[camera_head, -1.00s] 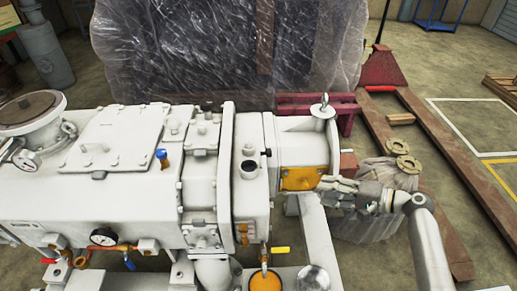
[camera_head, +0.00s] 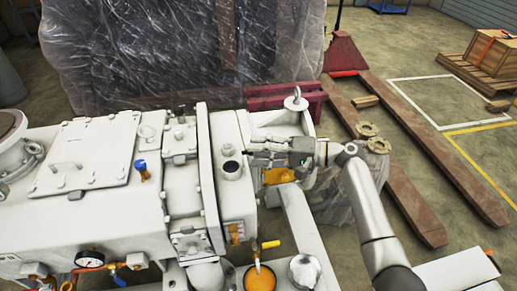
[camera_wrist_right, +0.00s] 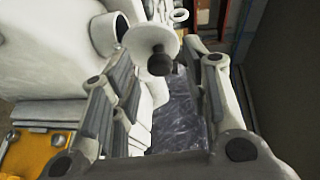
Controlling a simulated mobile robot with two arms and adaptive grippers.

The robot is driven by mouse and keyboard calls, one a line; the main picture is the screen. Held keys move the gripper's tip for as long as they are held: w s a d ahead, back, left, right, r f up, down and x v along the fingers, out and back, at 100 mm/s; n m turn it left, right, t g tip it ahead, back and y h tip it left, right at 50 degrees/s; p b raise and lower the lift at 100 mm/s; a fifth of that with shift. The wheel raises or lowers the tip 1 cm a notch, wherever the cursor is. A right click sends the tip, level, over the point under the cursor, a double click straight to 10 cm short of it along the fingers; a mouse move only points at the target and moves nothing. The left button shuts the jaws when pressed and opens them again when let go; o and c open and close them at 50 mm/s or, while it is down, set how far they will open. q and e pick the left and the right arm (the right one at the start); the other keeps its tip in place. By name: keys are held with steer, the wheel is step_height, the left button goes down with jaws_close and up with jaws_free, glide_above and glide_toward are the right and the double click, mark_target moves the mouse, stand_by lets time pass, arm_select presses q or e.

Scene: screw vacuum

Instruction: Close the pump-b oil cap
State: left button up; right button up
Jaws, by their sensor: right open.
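The pump (camera_head: 95,222) is a large white machine along the left and middle of the head view. Its white filler port (camera_head: 230,164) stands upright with a dark opening. In the right wrist view the port (camera_wrist_right: 106,33) is at the upper left. The oil cap (camera_wrist_right: 150,42), a white disc with a dark round knob (camera_wrist_right: 160,64), is tilted up beside the port, apart from its mouth. My right gripper (camera_head: 256,150) is open and comes in from the right, level with the port. In the wrist view the cap shows between its spread fingers, and I see no grip on it. My left gripper is out of view.
A lifting eye (camera_head: 296,101) rises just behind my right gripper. A yellow-handled valve (camera_head: 268,245) and an orange cup (camera_head: 259,278) are in front. A plastic-wrapped block (camera_head: 180,55) stands behind the pump.

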steer(key=shift+w+a, duration=0.1)
steer(key=shift+a, duration=0.25)
jaws_close()
steer(key=a+n+h+p, duration=0.1)
steer(key=a+h+p, duration=0.1)
steer(key=p, duration=0.4)
steer(key=s+a+r+n+h+p, duration=0.1)
steer(key=a+h+p, duration=0.1)
steer(key=h+p, duration=0.3)
steer(key=a+r+n+h+p, duration=0.1)
steer(key=a+h+p, duration=0.1)
steer(key=p, duration=0.7)
steer(key=shift+s+h, duration=0.15)
steer(key=shift+h, duration=0.75)
steer(key=shift+s+a+f+t+h+p, duration=0.1)
steer(key=shift+a+f+t+h+p, duration=0.15)
steer(key=shift+a+h+p, duration=0.25)
steer(key=shift+s+a+f+t+h+p, duration=0.15)
steer(key=shift+f+h+p, duration=0.2)
steer(key=shift+h, duration=0.35)
steer(key=shift+a+f+n+h, duration=0.4)
steer(key=shift+a+h, duration=0.05)
steer(key=shift+h, duration=0.65)
steer(key=shift+f, duration=0.1)
